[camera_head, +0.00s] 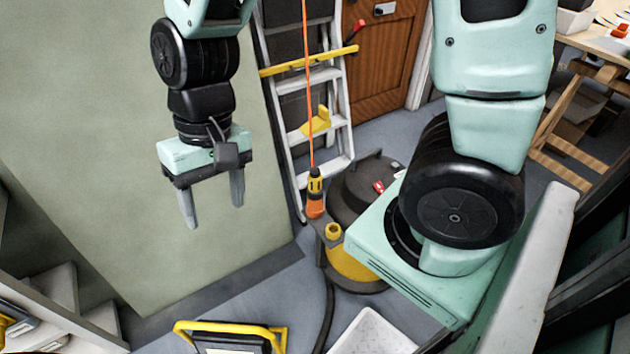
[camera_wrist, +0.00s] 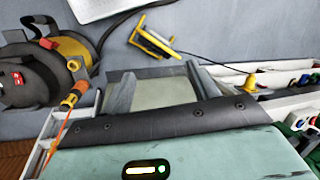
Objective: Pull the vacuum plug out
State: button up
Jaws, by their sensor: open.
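My gripper (camera_head: 213,214) is open and empty, its fingers pointing down in front of the pale green panel. In the wrist view my gripper (camera_wrist: 160,78) shows both fingers apart with nothing between them. The black and yellow vacuum (camera_head: 352,262) stands on the floor right of my gripper; it also shows at left in the wrist view (camera_wrist: 30,72). A yellow, black and orange fitting (camera_head: 315,192) hangs on an orange cord beside the vacuum, right of and apart from my gripper. It shows in the wrist view (camera_wrist: 70,100). I cannot tell whether it is the vacuum plug.
A ladder (camera_head: 325,75) leans behind the vacuum. A yellow-framed lamp-like object (camera_head: 230,336) stands on the floor in front. A dark hose (camera_head: 326,312) and a white tray (camera_head: 370,333) lie nearby. White shelves (camera_head: 65,290) are at left. Grey floor is free between.

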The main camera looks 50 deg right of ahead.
jog(key=w+d+f+m, duration=0.6)
jog(key=w+d+m, duration=0.1)
jog(key=w, duration=0.1)
jog(key=m+t+h, duration=0.1)
jog(key=m+h, duration=0.2)
jog(key=m, duration=1.1)
send_over(315, 181)
jog(key=w+d, duration=0.1)
jog(key=d, duration=0.1)
jog(key=f, duration=0.8)
jog(key=f+p, duration=0.1)
jog(key=f, duration=0.6)
jog(key=shift+w+a+f, duration=0.2)
jog(key=shift+f, duration=0.15)
jog(key=shift+f, duration=0.15)
notch_tip(315, 181, down, 9)
jog(key=b, duration=0.8)
jog(key=shift+a, duration=0.1)
